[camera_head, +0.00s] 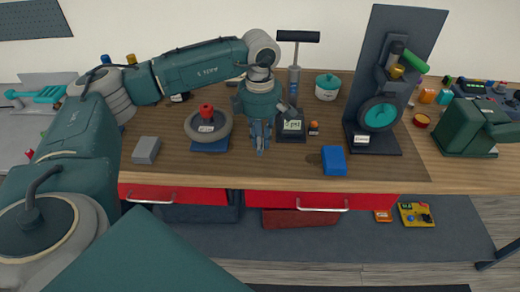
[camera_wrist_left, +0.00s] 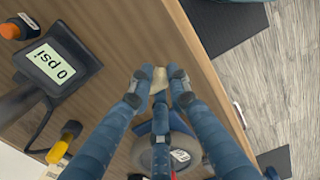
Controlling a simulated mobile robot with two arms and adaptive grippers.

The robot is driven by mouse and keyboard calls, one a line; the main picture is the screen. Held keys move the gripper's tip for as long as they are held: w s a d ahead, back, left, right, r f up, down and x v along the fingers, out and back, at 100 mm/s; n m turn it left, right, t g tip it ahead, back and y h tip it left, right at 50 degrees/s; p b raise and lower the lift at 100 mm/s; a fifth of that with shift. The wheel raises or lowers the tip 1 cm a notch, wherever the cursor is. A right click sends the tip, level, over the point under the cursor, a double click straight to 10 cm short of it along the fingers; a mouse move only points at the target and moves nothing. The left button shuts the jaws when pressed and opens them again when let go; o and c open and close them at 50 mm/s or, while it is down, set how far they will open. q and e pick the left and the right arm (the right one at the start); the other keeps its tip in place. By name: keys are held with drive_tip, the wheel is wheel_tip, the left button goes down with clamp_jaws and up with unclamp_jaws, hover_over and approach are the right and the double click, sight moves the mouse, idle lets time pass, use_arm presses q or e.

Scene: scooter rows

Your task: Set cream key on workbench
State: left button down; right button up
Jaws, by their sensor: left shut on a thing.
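My left gripper (camera_head: 260,142) points down over the front middle of the wooden workbench (camera_head: 235,172). Most of the key is hidden between the fingertips. It is over the bench top, near the front edge; I cannot tell whether it touches the wood. In the head view the key is too small to make out. My right gripper is not in view.
A pressure gauge (camera_head: 292,125) stands just right of the gripper. A wheel with a red knob (camera_head: 206,112) is to the left. A blue block (camera_head: 333,160) and grey block (camera_head: 146,150) lie near the front edge. Red drawers (camera_head: 320,194) are below.

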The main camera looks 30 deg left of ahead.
use_arm(q)
wheel_tip(320, 180, down, 4)
drive_tip(key=shift+s+r+p, duration=0.1)
drive_tip(key=shift+r+p, duration=0.15)
drive_tip(key=shift+p, duration=0.1)
drive_tip(key=shift+f, duration=0.1)
drive_tip(key=shift+f, duration=0.1)
drive_tip(key=c, duration=1.7)
unclamp_jaws()
drive_tip(key=shift+o, duration=0.2)
drive_tip(key=shift+r, duration=0.35)
wheel_tip(320, 180, up, 12)
drive_tip(key=b, duration=0.3)
drive_tip(key=shift+f, duration=0.2)
